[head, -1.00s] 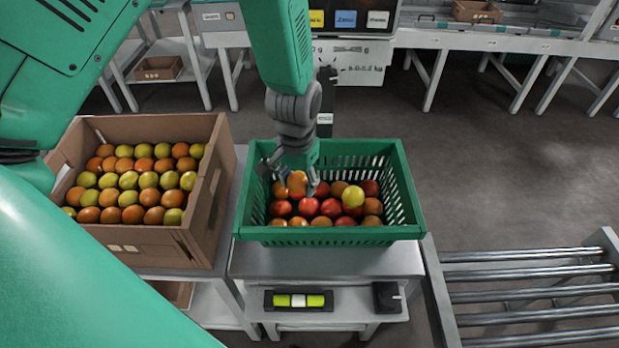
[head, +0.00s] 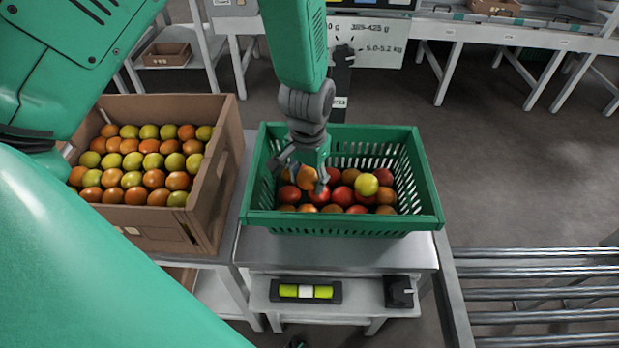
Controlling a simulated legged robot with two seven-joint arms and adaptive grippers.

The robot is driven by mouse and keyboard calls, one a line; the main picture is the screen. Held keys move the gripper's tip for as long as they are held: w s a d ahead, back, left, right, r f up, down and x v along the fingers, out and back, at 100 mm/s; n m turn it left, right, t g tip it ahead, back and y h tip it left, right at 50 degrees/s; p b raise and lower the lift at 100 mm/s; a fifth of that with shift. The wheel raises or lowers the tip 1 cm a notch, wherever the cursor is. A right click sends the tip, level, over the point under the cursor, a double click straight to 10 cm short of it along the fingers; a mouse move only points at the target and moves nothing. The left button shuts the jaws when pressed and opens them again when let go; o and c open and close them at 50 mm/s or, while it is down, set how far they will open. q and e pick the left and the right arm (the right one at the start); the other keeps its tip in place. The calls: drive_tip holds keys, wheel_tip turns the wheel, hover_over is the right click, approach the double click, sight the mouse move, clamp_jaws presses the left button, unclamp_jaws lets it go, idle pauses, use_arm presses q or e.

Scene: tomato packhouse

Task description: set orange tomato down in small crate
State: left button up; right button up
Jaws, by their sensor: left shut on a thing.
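The small crate is the green slatted crate (head: 345,220) on a metal stand in the middle of the head view. It holds a layer of red, orange and yellow-green tomatoes. My left gripper (head: 306,181) reaches down inside the crate's left part. It is shut on an orange tomato (head: 307,178), partly covered by the fingers. The tomato is at or just above the other tomatoes; I cannot tell whether it touches them. My right gripper is not in view.
A cardboard box (head: 150,222) full of orange and yellow-green tomatoes stands left of the crate. A roller conveyor (head: 540,292) lies at the right. A spirit level (head: 305,291) and a small black device (head: 398,291) sit below the crate.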

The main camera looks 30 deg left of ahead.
use_arm(q)
drive_tip(key=shift+d+r, duration=0.1)
drive_tip(key=shift+d, duration=0.45)
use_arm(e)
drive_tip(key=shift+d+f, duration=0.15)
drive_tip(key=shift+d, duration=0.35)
use_arm(q)
drive_tip(key=shift+a+f, duration=0.4)
drive_tip(key=shift+f, duration=0.1)
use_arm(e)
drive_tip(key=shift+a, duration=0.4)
use_arm(q)
drive_tip(key=o, duration=0.7)
drive_tip(key=shift+d, duration=0.15)
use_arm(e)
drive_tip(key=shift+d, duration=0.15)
use_arm(q)
drive_tip(key=shift+o, duration=0.9)
drive_tip(key=shift+d, duration=0.15)
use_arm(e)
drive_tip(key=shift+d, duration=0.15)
use_arm(q)
drive_tip(key=c, duration=0.3)
drive_tip(key=shift+a, duration=0.2)
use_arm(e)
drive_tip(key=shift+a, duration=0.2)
